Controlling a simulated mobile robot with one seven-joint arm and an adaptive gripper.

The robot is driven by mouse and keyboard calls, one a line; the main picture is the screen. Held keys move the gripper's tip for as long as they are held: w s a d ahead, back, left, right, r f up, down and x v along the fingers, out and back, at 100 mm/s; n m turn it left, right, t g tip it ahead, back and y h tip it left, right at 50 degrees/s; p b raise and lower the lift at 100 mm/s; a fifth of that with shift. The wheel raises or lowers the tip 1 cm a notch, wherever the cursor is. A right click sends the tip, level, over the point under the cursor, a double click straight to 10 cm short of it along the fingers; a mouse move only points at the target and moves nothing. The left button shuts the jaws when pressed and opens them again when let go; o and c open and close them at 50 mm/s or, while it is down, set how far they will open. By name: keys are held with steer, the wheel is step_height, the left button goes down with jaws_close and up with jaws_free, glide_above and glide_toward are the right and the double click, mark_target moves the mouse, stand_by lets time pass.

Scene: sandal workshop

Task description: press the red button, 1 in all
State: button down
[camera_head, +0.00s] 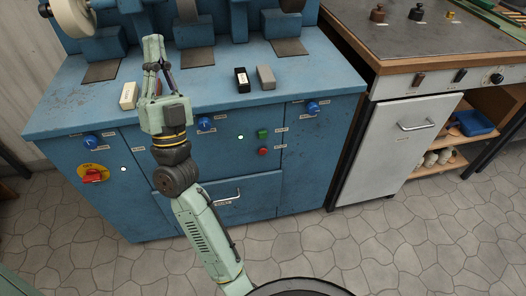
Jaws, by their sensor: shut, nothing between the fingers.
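A small red button (263,151) is on the front of the blue machine cabinet (225,168), just below a green button (263,134). A larger red knob (92,176) sits on a yellow plate at the left of the same front. My gripper (154,40) is pale green, shut and empty. It shows over the left part of the blue worktop, up and to the left of the red button and well apart from it. My arm crosses the cabinet front to the left of the button and does not hide it.
Blue knobs (206,124) are also on the cabinet front. A white block (128,95), a black block (242,79) and a grey block (266,77) lie on the worktop. A bench (415,85) with weights stands at right. The tiled floor (400,250) before it is clear.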

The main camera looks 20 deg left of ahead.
mark_target(263, 151)
steer(key=w+d+f+m+g+h, duration=0.1)
steer(key=w+d+f+m+h, duration=0.25)
steer(key=f, duration=0.75)
steer(key=w+d+f+m+g+h, duration=0.1)
steer(key=w+d+f+g+h, duration=0.15)
steer(key=w+f+h, duration=0.6)
steer(key=d+f+m+g+h, duration=0.15)
steer(key=d+f, duration=0.25)
steer(key=f, duration=0.9)
steer(key=d+f+g+h, duration=0.2)
steer(key=d+f+h, duration=0.2)
steer(key=d+f, duration=0.4)
step_height(263, 151, down, 5)
steer(key=shift+s+r+m+g+p, duration=0.1)
steer(key=shift+s+m+g+p, duration=0.3)
steer(key=shift+s, duration=0.05)
steer(key=shift+a, duration=0.1)
steer(key=w+a+b, duration=0.2)
steer(key=w+a, duration=0.2)
steer(key=w, duration=0.3)
steer(key=shift+w+a+b, duration=0.15)
steer(key=shift+a+b, duration=0.25)
steer(key=shift+w+a, duration=0.25)
steer(key=shift+w, duration=0.1)
